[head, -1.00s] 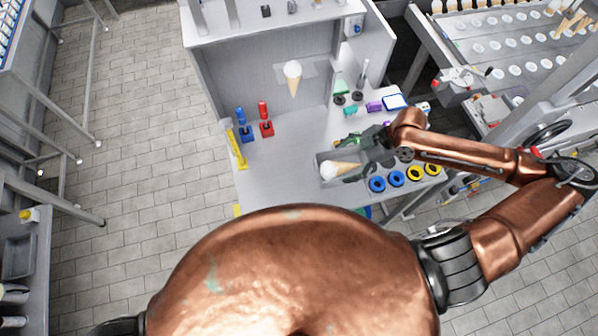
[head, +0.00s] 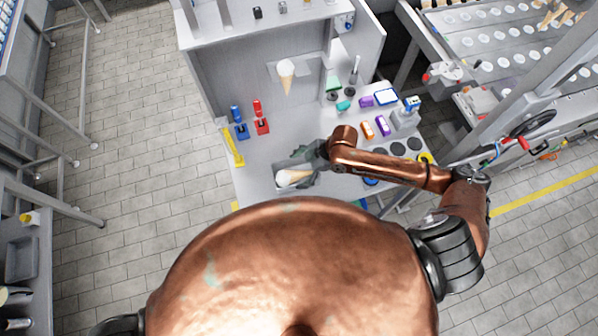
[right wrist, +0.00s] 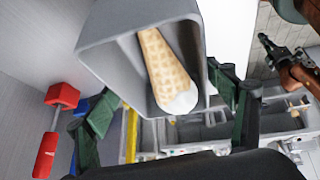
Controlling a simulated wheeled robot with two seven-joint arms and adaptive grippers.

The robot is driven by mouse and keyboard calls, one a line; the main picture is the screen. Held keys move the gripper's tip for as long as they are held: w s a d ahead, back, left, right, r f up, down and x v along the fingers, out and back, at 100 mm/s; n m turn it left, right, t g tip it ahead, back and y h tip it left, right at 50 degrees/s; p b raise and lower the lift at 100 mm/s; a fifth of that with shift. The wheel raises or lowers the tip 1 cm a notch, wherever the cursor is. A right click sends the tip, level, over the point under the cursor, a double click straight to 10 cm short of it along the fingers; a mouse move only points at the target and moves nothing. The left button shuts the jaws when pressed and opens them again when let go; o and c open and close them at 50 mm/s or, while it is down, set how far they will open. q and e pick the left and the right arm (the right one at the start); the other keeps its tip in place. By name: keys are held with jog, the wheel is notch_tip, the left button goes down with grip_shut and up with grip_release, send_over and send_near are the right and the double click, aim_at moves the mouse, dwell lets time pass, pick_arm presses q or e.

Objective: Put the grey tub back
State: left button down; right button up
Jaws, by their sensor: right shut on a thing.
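The grey tub (head: 283,166) is over the front of the grey worktop in the head view, with an ice-cream cone (head: 291,177) lying in it. My right gripper (head: 311,164) is shut on the tub from its right side. In the right wrist view the tub (right wrist: 107,45) sits between the dark green fingers, its open side facing the camera. The cone (right wrist: 160,68) shows inside, white end toward the camera. I cannot tell whether the tub touches the worktop. A dark gripper on a copper arm, seemingly my left one (right wrist: 268,42), shows small at the right wrist view's upper right.
Dark discs (head: 398,149), an orange block (head: 367,129) and purple blocks lie to the right. A cone picture (head: 286,75) is on the back panel.

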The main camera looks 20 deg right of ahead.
jog(key=shift+f, duration=0.6)
jog(key=shift+d+f+p, duration=0.1)
jog(key=shift+f+p, duration=0.2)
jog(key=shift+f, duration=0.25)
jog(key=o, duration=2)
pick_arm(q)
jog(key=shift+r, duration=0.45)
pick_arm(e)
jog(key=shift+o, duration=0.2)
jog(key=shift+d+r, duration=0.25)
jog(key=shift+r, duration=0.05)
pick_arm(q)
jog(key=shift+s+f+b, duration=0.25)
jog(key=shift+f+b, duration=0.4)
jog(key=shift+b, duration=0.05)
pick_arm(e)
jog(key=v, duration=1.1)
jog(key=shift+r, duration=0.15)
